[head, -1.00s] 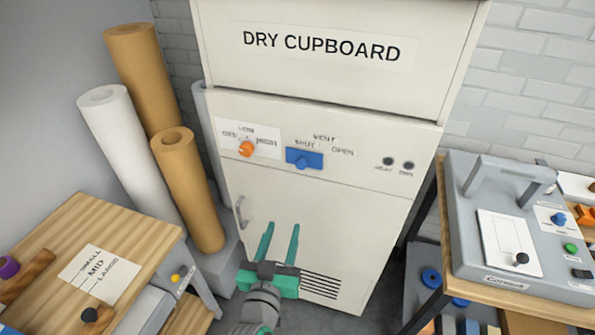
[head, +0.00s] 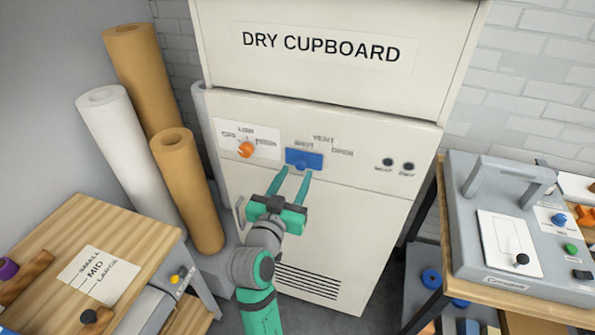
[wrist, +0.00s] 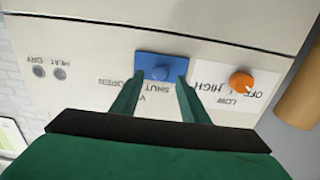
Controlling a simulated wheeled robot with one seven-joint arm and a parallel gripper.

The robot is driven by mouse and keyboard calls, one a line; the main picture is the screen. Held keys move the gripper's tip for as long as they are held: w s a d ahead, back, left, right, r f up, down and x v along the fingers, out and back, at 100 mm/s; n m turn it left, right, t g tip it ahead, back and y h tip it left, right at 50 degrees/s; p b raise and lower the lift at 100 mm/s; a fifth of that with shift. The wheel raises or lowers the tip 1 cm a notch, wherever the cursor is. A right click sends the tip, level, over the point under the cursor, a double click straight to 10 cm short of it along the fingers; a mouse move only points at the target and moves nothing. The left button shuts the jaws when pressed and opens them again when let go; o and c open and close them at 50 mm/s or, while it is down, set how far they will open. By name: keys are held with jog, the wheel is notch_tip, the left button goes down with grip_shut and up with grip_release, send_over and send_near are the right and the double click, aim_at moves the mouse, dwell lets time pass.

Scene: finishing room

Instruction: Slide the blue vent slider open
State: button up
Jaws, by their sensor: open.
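The blue vent slider (head: 304,160) is on the front panel of the white dry cupboard (head: 340,230), under the VENT label. It sits below the word SHUT, with OPEN to its right in the head view.
An orange dial (head: 246,149) is left of the slider. Two dark indicators (head: 398,164) are to its right. A wooden table (head: 80,225) stands at left near tall rolls (head: 190,190). A grey machine (head: 510,215) stands on a bench at right.

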aim_at(302, 163)
jog(key=shift+x, duration=1.15)
jog(key=shift+w, duration=0.1)
grip_shut()
